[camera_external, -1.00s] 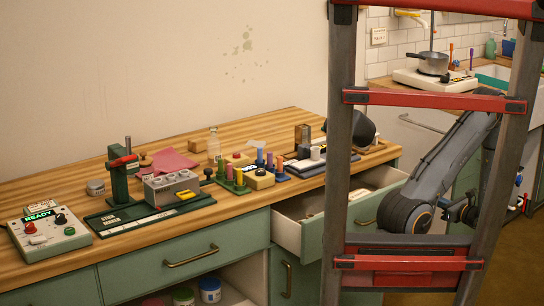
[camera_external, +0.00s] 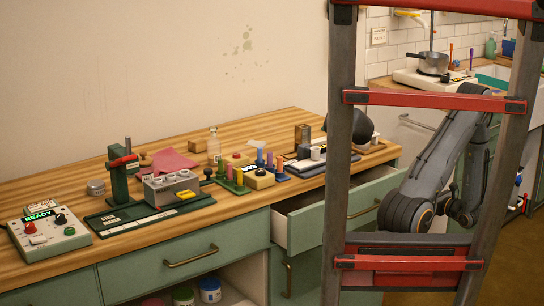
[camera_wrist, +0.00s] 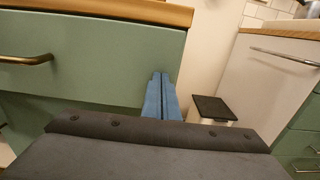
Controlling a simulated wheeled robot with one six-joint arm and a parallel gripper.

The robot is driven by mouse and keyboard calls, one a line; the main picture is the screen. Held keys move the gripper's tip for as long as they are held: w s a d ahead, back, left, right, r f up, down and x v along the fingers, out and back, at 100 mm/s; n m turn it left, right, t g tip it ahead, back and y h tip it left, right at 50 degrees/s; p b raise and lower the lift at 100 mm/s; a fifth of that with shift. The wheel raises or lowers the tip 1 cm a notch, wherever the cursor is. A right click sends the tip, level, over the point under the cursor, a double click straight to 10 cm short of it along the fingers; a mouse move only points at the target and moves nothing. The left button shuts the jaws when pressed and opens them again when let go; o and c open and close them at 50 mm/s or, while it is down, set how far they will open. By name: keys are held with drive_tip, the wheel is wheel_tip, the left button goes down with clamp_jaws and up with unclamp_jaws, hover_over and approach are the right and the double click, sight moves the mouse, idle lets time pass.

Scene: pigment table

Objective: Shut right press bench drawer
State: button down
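The right press bench drawer (camera_external: 306,228) is partly open in the external view, its green front standing out from the bench and crossed by a dark frame leg. In the wrist view its green front (camera_wrist: 100,65) fills the upper left, with a brass handle (camera_wrist: 27,60) at the left edge. My gripper (camera_wrist: 159,76) shows there as two blue fingers side by side, shut and empty. Its tips are at the right end of the drawer front; I cannot tell whether they touch. In the external view my gripper is hidden behind my arm.
A left drawer (camera_external: 150,262) is shut. The wooden bench top (camera_external: 262,128) carries a control box (camera_external: 48,232), a green press (camera_external: 121,172) and several small tools. A stove (camera_external: 432,78) with a pot stands at the back right. A dark-topped stand (camera_wrist: 213,108) shows beyond the fingers.

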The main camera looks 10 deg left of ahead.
drive_tip(key=x, duration=0.9)
drive_tip(key=shift+a, duration=0.1)
drive_tip(key=shift+w+a, duration=0.2)
drive_tip(key=shift+w, duration=0.1)
drive_tip(key=shift+w+r, duration=0.1)
